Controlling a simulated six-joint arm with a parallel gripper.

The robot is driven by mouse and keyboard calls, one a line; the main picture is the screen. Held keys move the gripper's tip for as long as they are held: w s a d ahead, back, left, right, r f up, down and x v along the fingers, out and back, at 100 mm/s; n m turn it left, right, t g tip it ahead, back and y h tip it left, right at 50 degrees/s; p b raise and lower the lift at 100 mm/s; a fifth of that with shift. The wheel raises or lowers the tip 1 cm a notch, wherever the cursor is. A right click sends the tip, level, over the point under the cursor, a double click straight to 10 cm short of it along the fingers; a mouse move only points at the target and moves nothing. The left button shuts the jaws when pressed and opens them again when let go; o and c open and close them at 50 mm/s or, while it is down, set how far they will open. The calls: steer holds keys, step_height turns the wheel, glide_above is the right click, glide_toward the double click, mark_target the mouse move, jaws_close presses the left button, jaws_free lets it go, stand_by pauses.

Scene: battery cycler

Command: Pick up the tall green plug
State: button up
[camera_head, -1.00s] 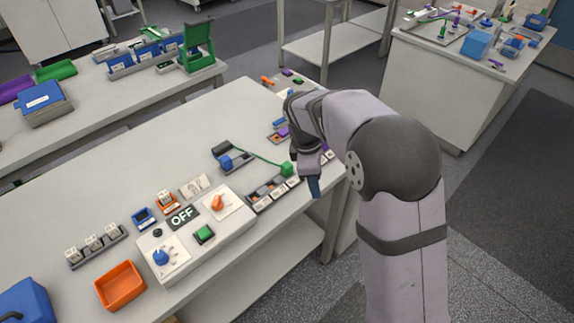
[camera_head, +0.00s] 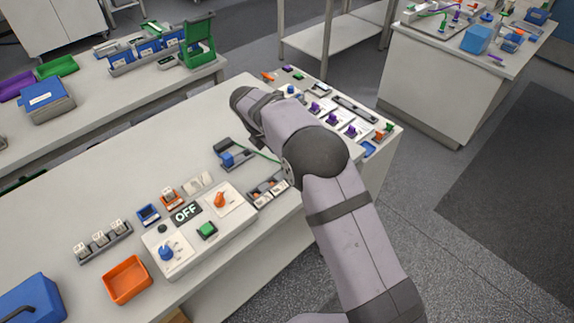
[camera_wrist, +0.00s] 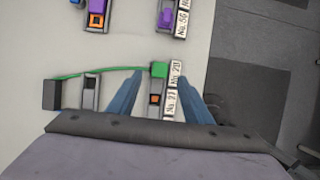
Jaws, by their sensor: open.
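A green plug (camera_wrist: 159,69) on a green cable (camera_wrist: 110,72) stands at the far end of a small grey rack in the wrist view. My gripper (camera_wrist: 158,78) is open, with one blue finger on each side of the plug and rack. I cannot tell how high the fingers are above the plug, and no contact is clear. In the head view the cable (camera_head: 262,155) runs from a dark holder with a blue part (camera_head: 232,158) and passes behind my arm. The plug and my fingers are hidden there.
White number labels (camera_wrist: 173,85) line the rack's right side. A control box (camera_head: 240,219) reading OFF and an orange tray (camera_head: 127,281) stand to the left. Several purple plugs (camera_head: 333,119) stand to the right. The bench edge is close to the rack.

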steer(key=shift+p+x, duration=1.45)
steer(key=shift+x, duration=1.2)
steer(key=shift+w, duration=0.1)
jaws_close()
